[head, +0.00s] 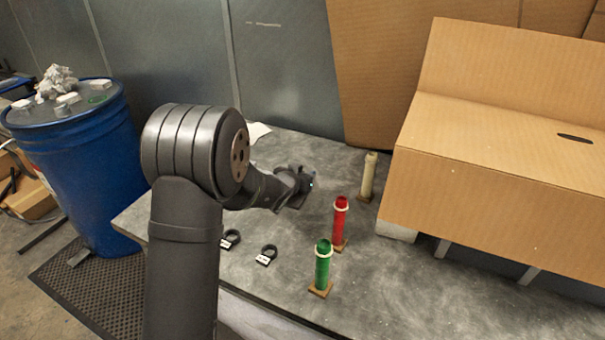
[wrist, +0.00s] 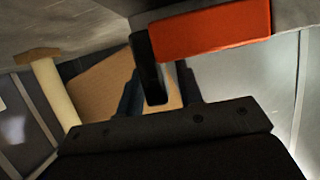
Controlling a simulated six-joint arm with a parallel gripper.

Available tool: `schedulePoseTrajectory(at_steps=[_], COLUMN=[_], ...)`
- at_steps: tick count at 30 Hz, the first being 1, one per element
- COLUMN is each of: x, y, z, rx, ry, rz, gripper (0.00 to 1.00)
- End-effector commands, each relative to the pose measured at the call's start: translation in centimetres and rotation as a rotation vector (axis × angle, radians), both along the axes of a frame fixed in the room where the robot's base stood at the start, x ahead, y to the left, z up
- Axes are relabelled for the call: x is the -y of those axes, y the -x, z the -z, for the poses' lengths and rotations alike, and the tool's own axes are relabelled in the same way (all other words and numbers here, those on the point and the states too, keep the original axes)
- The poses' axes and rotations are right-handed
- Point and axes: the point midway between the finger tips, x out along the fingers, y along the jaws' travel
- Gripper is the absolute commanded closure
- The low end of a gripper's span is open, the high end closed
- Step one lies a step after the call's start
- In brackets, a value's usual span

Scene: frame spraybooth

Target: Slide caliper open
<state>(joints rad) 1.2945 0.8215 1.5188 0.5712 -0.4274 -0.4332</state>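In the wrist view, a large red-orange block (wrist: 215,26) on a grey body fills the upper right, close to the camera. It looks like part of the caliper, but I cannot see the whole tool. A black upright bar (wrist: 151,70) hangs at its left end. My gripper (wrist: 162,84) shows two dark fingers spread apart, with the bar between them, nearer the left finger. A gap shows right of the bar; contact with the left finger is unclear. In the head view my gripper (head: 304,182) is low over the table, and I cannot make out the caliper there.
Green (head: 323,265), red (head: 340,222) and cream (head: 368,175) cylinders stand on the grey table (head: 190,262), right of my gripper. Two black rings with white tags (head: 231,239) (head: 267,254) lie in front. A cardboard box (head: 490,190) stands right; a blue drum (head: 80,165) is left.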

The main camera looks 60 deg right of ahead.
Motion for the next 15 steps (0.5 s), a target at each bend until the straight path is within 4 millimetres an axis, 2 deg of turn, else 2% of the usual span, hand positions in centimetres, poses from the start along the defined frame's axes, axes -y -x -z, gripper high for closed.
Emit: schedulePoseTrajectory(at_steps=[10,15], x=[-0.2,-1.6], y=[0.0,0.0], z=[-0.1,-0.8], rx=[-0.001,-0.001], ry=[0.000,0.001], rz=[0.000,-0.001], gripper=[0.62,0.62])
